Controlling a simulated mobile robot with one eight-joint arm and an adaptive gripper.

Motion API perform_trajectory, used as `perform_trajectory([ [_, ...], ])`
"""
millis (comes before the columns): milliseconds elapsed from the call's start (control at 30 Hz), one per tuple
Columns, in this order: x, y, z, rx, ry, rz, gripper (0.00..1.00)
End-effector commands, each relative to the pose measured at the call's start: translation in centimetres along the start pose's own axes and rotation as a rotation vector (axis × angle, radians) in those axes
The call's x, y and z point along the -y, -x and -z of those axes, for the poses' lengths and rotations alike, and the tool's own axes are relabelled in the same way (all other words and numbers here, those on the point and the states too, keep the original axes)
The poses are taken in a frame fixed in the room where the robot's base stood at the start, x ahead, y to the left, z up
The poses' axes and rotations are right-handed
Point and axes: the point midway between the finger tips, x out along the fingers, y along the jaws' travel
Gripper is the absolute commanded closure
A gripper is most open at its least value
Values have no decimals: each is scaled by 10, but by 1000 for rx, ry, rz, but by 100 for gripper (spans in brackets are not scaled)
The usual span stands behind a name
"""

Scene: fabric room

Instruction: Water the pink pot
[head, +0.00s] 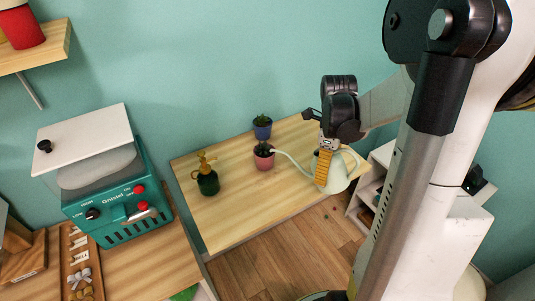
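The pink pot (264,163) holds a small dark green plant and stands on the light wooden table. A cream watering can (337,180) is at the table's right front edge. Its long thin spout points left, and the tip shows close to the pink pot's plant. My gripper (322,181) is at the can, with one orange ribbed finger pointing down in front of the can's body. The other finger is hidden, so I cannot tell whether it grips the can. I also cannot tell whether the can rests on the table or is raised.
A blue pot (262,128) with a plant stands behind the pink pot. A teal machine (119,205) is on the left counter. A white shelf (364,207) is right of the table.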

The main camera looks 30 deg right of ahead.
Motion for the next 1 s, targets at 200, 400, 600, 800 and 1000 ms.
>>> perform_trajectory([
  [200, 1, -31, 23, 191, -12, -4, 59],
  [400, 1, -28, 27, 281, -1, -5, 59],
  [600, 1, -31, 34, 337, -2, -4, 59],
  [800, 2, -33, 42, 411, -3, -1, 59],
  [1000, 2, -34, 47, 471, -1, 2, 59],
])
